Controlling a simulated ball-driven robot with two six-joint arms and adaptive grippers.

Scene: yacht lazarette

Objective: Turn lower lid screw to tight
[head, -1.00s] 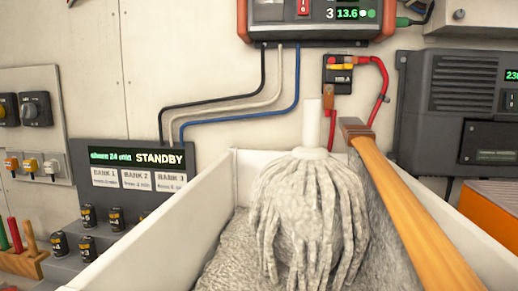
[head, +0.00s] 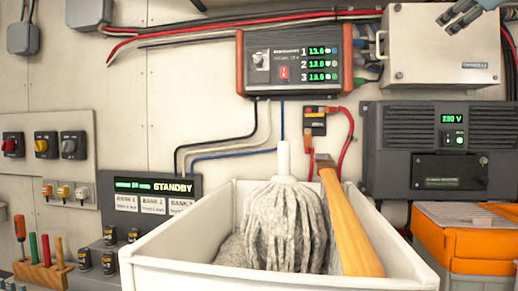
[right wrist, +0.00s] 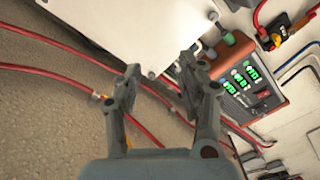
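The pale box (head: 438,50) with a flat lid is on the wall at the upper right. A small lid screw (head: 399,75) shows near its lower left corner. The right wrist view shows the box turned, with what looks like this lower screw (right wrist: 213,15) beyond the right finger. Another screw (right wrist: 151,75) shows between the fingertips, by the corner near the red cables. I cannot tell how tight either is. My right gripper (head: 460,12) is at the box's upper right in the head view. Its fingers (right wrist: 160,72) are apart and empty. My left gripper is out of view.
An orange-ended charger (head: 287,62) with cables sits left of the box, and a dark 230 V unit (head: 385,150) below it. Red cables (head: 220,22) run along the wall above. A white bin (head: 170,245) with a mop and wooden handle stands in front.

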